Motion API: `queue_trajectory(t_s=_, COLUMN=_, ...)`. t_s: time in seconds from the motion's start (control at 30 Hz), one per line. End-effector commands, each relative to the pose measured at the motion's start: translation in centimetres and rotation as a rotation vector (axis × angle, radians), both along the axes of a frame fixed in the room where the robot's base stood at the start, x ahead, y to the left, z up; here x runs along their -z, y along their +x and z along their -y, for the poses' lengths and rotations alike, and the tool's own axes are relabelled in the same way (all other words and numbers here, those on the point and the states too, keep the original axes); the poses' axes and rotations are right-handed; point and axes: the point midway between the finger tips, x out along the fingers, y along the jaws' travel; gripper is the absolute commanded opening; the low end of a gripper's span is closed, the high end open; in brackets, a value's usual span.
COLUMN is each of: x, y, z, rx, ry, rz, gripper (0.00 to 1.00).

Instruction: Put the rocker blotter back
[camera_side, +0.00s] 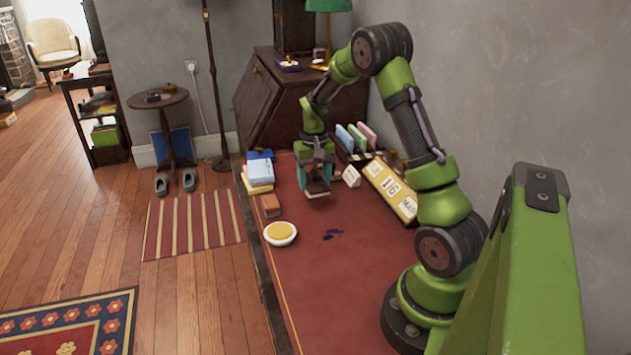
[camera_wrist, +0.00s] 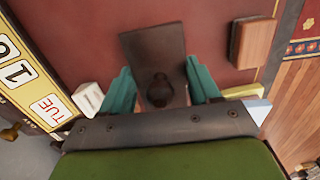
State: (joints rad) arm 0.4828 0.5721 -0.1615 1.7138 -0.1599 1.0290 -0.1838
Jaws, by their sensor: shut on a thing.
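The rocker blotter (camera_side: 318,190) is dark brown with a pale underside edge in the side view. In the wrist view the blotter (camera_wrist: 153,45) shows as a dark rectangular plate with a round knob. My gripper (camera_side: 316,176) is shut on it, with the teal fingers on either side of the knob. The gripper (camera_wrist: 160,75) hides part of the blotter. It is over the far part of the red desk top (camera_side: 350,290); I cannot tell whether the blotter touches the surface. A dark ink stain (camera_side: 333,235) lies nearer the camera.
A brown block (camera_side: 271,205) and stacked books (camera_side: 258,172) lie left of the gripper. A round dish with a yellow pad (camera_side: 280,233) is near the left edge. A calendar (camera_side: 390,187), a small white block (camera_side: 351,176) and upright coloured books (camera_side: 355,137) stand right.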

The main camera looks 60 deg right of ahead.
Motion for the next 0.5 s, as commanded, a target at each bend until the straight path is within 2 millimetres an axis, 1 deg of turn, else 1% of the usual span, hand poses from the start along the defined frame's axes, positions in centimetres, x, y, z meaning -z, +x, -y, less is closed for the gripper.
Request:
queue_trajectory(t_s=0.07, x=0.0, y=0.6, z=0.4, rx=0.000, ry=-0.001, rz=0.001, gripper=0.35)
queue_trajectory(t_s=0.2, x=2.3, y=0.5, z=0.4, rx=0.000, ry=0.003, rz=-0.003, gripper=0.35)
queue_trajectory(t_s=0.3, x=3.5, y=0.5, z=0.4, rx=0.000, ry=0.001, rz=-0.001, gripper=0.35)
queue_trajectory(t_s=0.5, x=3.5, y=0.6, z=0.4, rx=0.000, ry=-0.001, rz=0.002, gripper=0.35)
